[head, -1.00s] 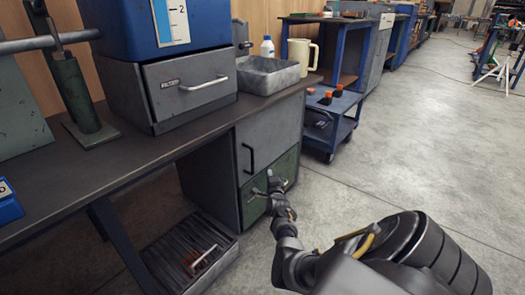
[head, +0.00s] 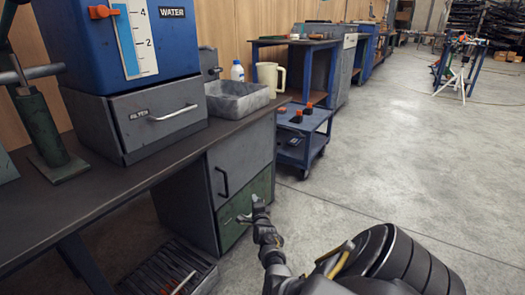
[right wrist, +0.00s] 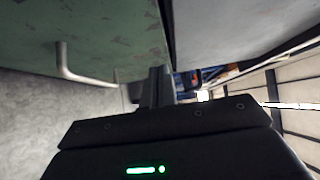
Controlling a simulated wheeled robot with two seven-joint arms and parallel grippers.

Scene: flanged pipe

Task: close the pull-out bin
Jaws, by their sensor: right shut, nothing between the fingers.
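The pull-out bin appears as the scuffed green front (head: 232,226) low in the grey cabinet under the workbench, below a grey front with a black handle. Its front also fills the upper left of the right wrist view (right wrist: 100,25), with a bent metal handle (right wrist: 75,66). In the head view the bin looks about level with the front above; I cannot tell whether a small gap remains. My right gripper (head: 258,204) is shut and empty in front of the bin's right part. Its fingers (right wrist: 157,85) show close to the green face; contact is unclear. My left gripper is out of view.
The workbench (head: 110,172) carries a blue water tank (head: 130,45), a grey drawer box (head: 160,115) and a metal tray (head: 238,102). A slatted crate (head: 165,270) sits low beside the cabinet. A blue cart (head: 303,135) stands beyond it.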

